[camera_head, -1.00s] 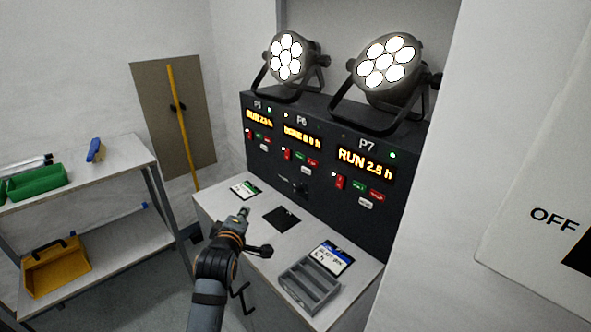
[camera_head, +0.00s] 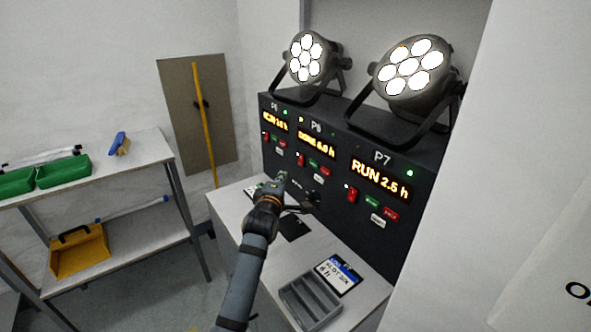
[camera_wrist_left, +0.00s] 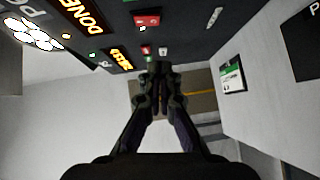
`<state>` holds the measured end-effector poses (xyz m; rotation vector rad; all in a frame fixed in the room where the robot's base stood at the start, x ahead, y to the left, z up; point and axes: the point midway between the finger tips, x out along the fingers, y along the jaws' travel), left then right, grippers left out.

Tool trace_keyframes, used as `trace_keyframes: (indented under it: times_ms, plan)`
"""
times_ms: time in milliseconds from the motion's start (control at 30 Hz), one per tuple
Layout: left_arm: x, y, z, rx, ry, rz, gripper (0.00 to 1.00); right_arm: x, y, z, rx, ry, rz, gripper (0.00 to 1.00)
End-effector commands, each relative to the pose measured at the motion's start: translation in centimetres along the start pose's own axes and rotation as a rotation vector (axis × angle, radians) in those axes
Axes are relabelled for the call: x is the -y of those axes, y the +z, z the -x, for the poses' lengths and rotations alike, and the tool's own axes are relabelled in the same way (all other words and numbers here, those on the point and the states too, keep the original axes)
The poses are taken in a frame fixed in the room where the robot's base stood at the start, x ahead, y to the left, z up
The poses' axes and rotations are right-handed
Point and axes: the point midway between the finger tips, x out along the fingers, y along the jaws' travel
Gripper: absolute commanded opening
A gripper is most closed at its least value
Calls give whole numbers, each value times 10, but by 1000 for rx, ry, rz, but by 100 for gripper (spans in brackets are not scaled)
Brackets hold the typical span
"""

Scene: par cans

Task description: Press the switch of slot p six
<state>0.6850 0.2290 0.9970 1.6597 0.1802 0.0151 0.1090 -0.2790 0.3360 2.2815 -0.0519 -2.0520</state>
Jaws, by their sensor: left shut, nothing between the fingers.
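The dark control panel (camera_head: 335,215) has slots P5, P6 and P7. Slot P6 has an orange display (camera_head: 316,143) that appears to read DONE, a yellow light, and a red rocker switch (camera_head: 300,160) left of its green and red buttons. In the left wrist view, the DONE display (camera_wrist_left: 88,18) is at the upper left. My left gripper (camera_head: 281,177) is shut and empty, in front of the panel, below and left of the P6 switch. Its fingertips also show in the left wrist view (camera_wrist_left: 162,68); whether they touch the panel is unclear. My right gripper is out of view.
Two lit par cans (camera_head: 411,68) and (camera_head: 308,57) stand on the panel. The bench (camera_head: 257,235) holds cards, a black pad and a grey tray (camera_head: 311,300). A shelf (camera_head: 130,175) with green bins stands left. A white wall is close on the right.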

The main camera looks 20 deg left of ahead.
Motion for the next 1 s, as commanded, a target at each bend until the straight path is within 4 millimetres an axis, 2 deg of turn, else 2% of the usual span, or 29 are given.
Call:
trace_keyframes:
  times_ms: [200,400,867,1000]
  plan:
    - [-2,0,-47,0,-1,-1,0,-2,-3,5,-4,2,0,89]
    - [0,22,-67,1,-1,1,0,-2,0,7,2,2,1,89]
    - [0,29,-74,1,0,0,0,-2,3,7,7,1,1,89]
    - [7,30,-76,0,12,12,0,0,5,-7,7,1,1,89]
